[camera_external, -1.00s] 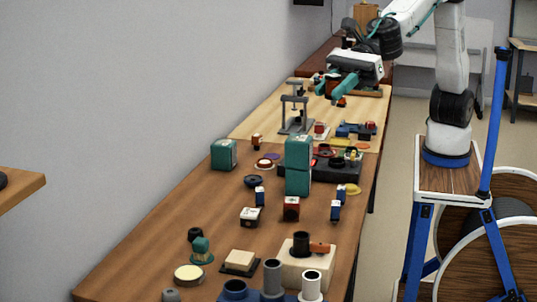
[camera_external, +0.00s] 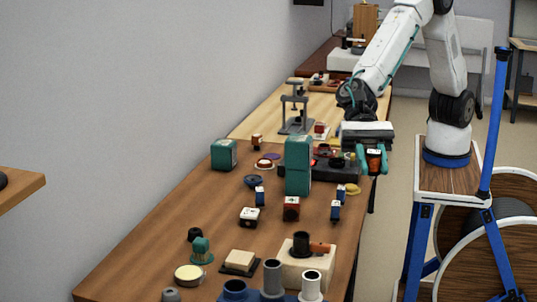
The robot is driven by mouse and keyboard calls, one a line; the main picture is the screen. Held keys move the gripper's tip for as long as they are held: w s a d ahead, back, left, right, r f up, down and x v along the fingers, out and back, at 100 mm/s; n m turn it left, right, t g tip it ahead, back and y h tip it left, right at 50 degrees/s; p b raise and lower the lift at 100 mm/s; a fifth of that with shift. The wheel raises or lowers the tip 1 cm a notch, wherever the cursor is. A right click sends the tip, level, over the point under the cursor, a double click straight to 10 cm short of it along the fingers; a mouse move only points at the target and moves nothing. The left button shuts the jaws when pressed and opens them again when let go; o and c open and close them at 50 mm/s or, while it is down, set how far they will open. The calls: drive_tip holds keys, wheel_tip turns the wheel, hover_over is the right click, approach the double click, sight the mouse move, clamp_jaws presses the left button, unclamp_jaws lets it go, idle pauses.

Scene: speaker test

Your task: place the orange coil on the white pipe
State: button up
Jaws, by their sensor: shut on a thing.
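The white pipe (camera_external: 311,288) stands upright at the near end of the table, with a dark open top. It is well apart from my gripper, towards the camera.
A grey pipe (camera_external: 272,281) and a blue pipe (camera_external: 235,289) stand left of the white pipe. A cream block (camera_external: 305,268) with a black cylinder is behind it. A tall teal block (camera_external: 298,166) and small coloured blocks stand midway. The table's left middle is clear.

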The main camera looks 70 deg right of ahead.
wheel_tip(320, 180, down, 11)
hover_over(312, 275)
drive_tip(key=shift+a+f, duration=0.1)
drive_tip(key=shift+f, duration=2.45)
drive_tip(key=shift+f, duration=0.15)
drive_tip(key=o, duration=1)
